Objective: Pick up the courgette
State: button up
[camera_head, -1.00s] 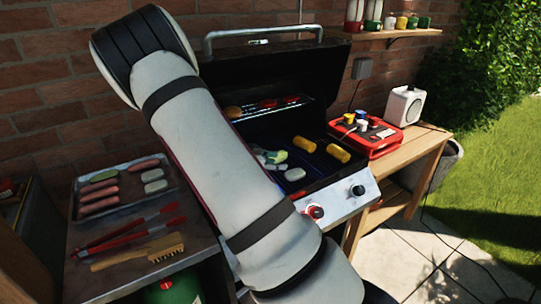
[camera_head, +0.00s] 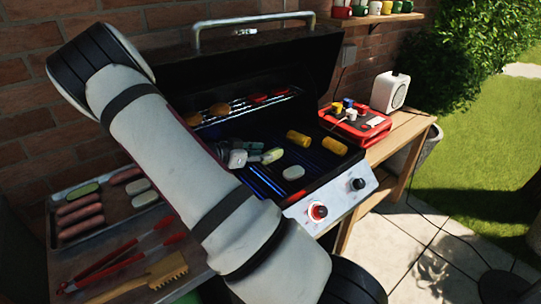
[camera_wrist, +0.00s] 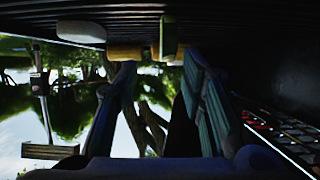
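A pale green courgette slice (camera_head: 272,155) lies on the grill (camera_head: 262,183), just right of my gripper's fingers (camera_head: 254,151). In the wrist view the courgette (camera_wrist: 168,38) shows as a green piece just beyond my fingertips (camera_wrist: 159,62), between the two fingers in the picture. The fingers are apart and nothing is held between them. Whether they touch the courgette cannot be told. Another green slice (camera_head: 82,190) lies on the tray (camera_head: 58,242) at left.
A white piece (camera_head: 293,172) and two yellow corn pieces (camera_head: 298,138) lie near the courgette. The raised black lid (camera_head: 240,75) stands behind. Red and orange food sits on the upper rack (camera_head: 245,104). Tongs (camera_head: 120,255) and a brush (camera_head: 150,277) lie at left.

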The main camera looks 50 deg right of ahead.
aim_at(270, 152)
jog(key=x, duration=0.4)
jog(key=p+x, duration=0.1)
jog(key=x, duration=0.1)
jog(key=shift+w, duration=0.35)
grip_shut()
